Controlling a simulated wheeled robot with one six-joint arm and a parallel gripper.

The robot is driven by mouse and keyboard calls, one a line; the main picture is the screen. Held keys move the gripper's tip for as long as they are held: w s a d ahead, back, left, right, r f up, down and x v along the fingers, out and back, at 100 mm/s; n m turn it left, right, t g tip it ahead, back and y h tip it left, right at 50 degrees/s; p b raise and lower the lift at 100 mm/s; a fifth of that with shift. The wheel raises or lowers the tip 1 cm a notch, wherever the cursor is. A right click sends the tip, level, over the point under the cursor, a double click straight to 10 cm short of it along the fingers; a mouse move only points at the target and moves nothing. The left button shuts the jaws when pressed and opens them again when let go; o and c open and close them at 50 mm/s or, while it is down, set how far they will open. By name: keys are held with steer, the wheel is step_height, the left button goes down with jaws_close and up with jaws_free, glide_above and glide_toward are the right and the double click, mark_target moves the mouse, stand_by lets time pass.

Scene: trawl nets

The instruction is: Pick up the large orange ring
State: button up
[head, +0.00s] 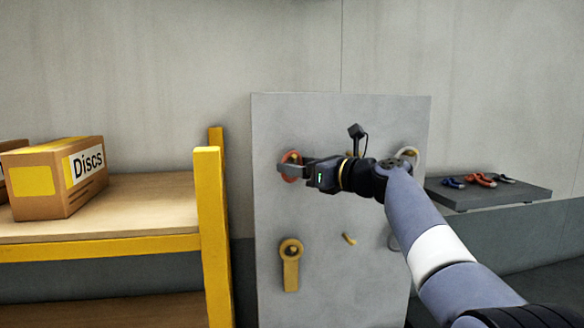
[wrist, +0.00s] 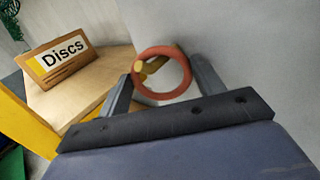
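The large orange ring (head: 291,178) hangs on a short yellow peg near the upper left of a grey panel. In the wrist view the ring (wrist: 187,72) is seen whole, with the yellow peg (wrist: 149,67) passing through it. My gripper (head: 288,168) is at the ring, and one dark finger crosses in front of it in the head view. In the wrist view my two fingers (wrist: 163,75) stand apart, one on each side of the ring, close to its outer edge. I cannot tell whether they touch it.
Left is a yellow-framed shelf (head: 150,215) with a Discs box (head: 55,178). Right, a dark shelf (head: 490,192) holds tools.

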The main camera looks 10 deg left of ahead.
steer(key=c, duration=0.4)
steer(key=shift+c, duration=0.2)
steer(key=shift+r, duration=0.15)
steer(key=shift+r+p, duration=0.9)
steer(key=shift+p, duration=0.3)
steer(key=shift+s+d+r+p, duration=0.1)
steer(key=shift+d+r+p, duration=0.2)
steer(key=shift+r, duration=0.55)
steer(key=shift+c, duration=0.4)
steer(key=v, duration=3.1)
steer(key=shift+s, duration=0.2)
